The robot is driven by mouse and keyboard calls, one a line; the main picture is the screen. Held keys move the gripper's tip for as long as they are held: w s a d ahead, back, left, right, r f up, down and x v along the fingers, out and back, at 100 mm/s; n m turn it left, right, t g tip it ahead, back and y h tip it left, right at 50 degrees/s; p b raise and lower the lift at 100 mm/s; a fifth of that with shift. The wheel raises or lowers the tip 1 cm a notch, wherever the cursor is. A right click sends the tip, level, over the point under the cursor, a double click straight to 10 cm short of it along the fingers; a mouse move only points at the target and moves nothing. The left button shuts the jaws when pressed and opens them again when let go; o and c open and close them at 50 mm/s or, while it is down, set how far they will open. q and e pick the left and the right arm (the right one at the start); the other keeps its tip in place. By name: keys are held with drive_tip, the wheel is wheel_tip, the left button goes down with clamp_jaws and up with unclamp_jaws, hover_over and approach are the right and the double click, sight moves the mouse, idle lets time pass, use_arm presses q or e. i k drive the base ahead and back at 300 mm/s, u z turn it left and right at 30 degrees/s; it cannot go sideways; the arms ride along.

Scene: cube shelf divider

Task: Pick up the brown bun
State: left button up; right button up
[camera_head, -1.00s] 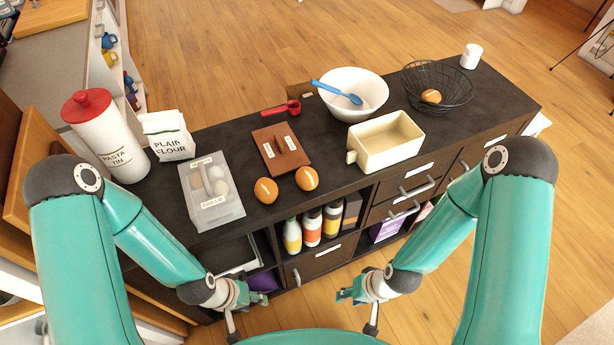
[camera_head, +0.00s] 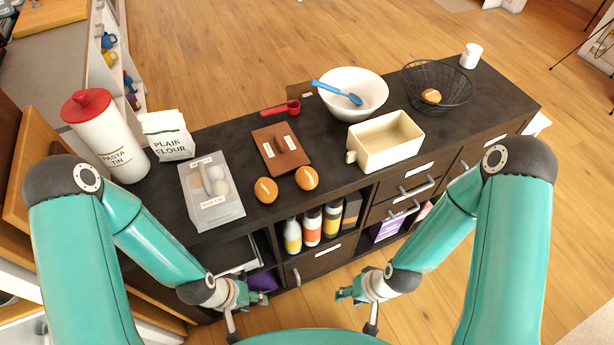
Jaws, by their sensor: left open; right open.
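Two brown buns with pale tops sit side by side near the front edge of the dark counter: the left bun (camera_head: 265,190) and the right bun (camera_head: 307,178). A third brown bun (camera_head: 431,96) lies in the black wire basket (camera_head: 446,80) at the right. My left gripper (camera_head: 252,297) is open and empty, low in front of the cabinet, below the counter top. My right gripper (camera_head: 346,294) is also open and empty, low in front of the cabinet. Neither gripper touches a bun.
The pasta tin (camera_head: 108,140) and flour bag (camera_head: 168,138) stand far left.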

sight(306, 178)
drive_tip(key=z, duration=0.85)
drive_tip(key=i, duration=0.15)
drive_tip(key=u, duration=2.65)
drive_tip(key=i, duration=0.15)
drive_tip(key=u, duration=1.6)
drive_tip(key=k, duration=1.65)
drive_tip(key=z, duration=1.15)
drive_tip(key=i, duration=0.55)
drive_tip(key=u, duration=0.1)
